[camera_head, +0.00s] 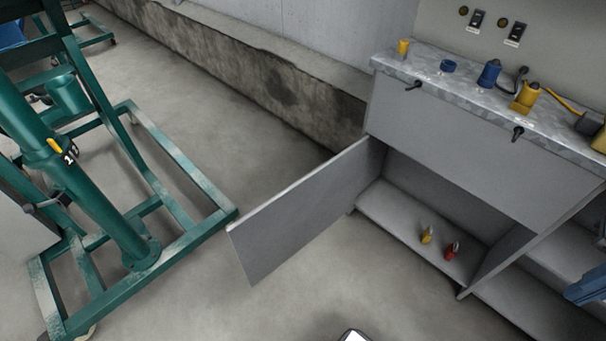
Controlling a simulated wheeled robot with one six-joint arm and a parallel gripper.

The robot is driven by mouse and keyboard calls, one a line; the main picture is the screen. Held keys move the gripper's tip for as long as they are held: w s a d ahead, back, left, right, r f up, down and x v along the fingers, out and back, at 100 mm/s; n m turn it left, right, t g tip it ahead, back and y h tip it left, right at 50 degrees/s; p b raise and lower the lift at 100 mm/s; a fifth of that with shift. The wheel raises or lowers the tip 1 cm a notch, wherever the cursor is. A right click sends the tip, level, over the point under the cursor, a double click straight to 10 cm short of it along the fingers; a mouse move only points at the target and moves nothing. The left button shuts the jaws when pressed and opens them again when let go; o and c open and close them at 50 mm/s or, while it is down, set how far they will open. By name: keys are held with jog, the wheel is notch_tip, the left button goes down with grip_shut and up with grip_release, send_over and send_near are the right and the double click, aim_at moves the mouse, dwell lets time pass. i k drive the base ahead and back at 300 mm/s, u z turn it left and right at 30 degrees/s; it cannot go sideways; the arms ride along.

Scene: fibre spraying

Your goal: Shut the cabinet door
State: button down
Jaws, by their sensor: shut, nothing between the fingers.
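The grey cabinet (440,135) stands at the right under a metal worktop. Its flat grey door (300,212) is hinged at the left side of the lower opening and stands wide open, swung out to the left over the floor. The lower compartment (385,212) is exposed, with a small yellow bottle (427,235) and a small red bottle (451,251) on its floor. Nothing is seen touching the door. My gripper cannot be made out in this view.
A green steel frame (190,170) stands on the floor left of the door, close to its free edge. Bare concrete floor (300,300) lies in front of the cabinet. A blue object (588,287) is cut off at the right edge. Cans and tools stand on the worktop (425,70).

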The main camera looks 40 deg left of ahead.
aim_at(265, 237)
jog(key=u, duration=0.55)
jog(key=k, duration=0.6)
jog(key=u, duration=1.1)
jog(key=i, duration=1)
jog(key=z, duration=0.4)
